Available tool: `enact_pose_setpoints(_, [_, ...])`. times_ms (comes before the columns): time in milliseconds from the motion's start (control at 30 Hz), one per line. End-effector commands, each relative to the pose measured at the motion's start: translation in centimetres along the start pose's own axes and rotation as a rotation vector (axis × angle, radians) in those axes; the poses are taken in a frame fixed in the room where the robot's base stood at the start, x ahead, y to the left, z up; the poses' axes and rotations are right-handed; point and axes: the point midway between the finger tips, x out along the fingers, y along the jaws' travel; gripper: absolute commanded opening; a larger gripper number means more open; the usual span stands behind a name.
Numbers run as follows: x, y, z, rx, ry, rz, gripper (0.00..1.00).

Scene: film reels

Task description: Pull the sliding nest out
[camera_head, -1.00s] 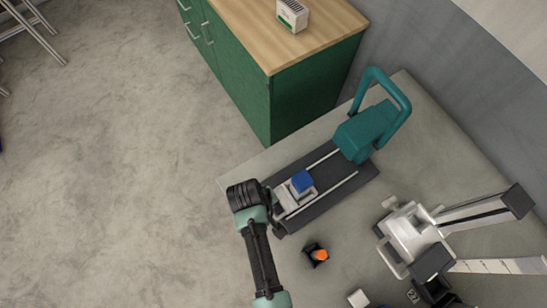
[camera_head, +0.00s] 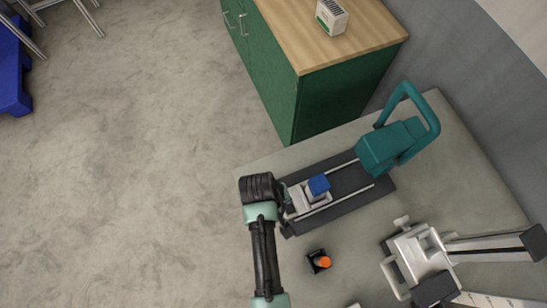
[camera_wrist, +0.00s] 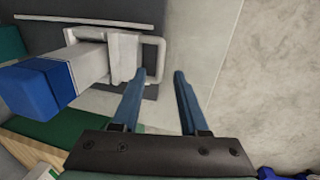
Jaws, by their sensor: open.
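The sliding nest (camera_head: 299,199) is a pale metal carriage on two rails of a dark base (camera_head: 345,205), carrying a blue block (camera_head: 318,184). A teal press (camera_head: 385,148) with a loop handle stands at the base's far end. In the wrist view, the nest (camera_wrist: 121,52) has a pale U-shaped handle (camera_wrist: 161,58) facing my gripper. My gripper (camera_wrist: 160,74) is open, with its two blue fingers either side of the handle's outer bar in the picture. I cannot tell how deep the bar lies between them. In the head view my wrist hides most of the fingers.
A small black holder with an orange top (camera_head: 320,261) stands on the grey table (camera_head: 370,245) near the base. A metal fixture (camera_head: 415,258) stands at the right. A green cabinet (camera_head: 340,95) is behind the table. Open floor lies to the left.

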Motion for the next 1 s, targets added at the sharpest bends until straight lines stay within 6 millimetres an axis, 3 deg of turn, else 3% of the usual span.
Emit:
enact_pose_setpoints(300, [-6.4, 0.0, -0.1, -0.001, 0.006, 0.001, 0.43])
enact_pose_setpoints(500, [-9.4, 0.0, -0.1, 0.000, 0.004, 0.000, 0.43])
enact_pose_setpoints(700, [-10.7, 0.0, -0.1, 0.000, 0.002, 0.000, 0.43])
enact_pose_setpoints(1000, [-10.7, 0.0, 0.0, -0.001, 0.001, 0.000, 0.43])
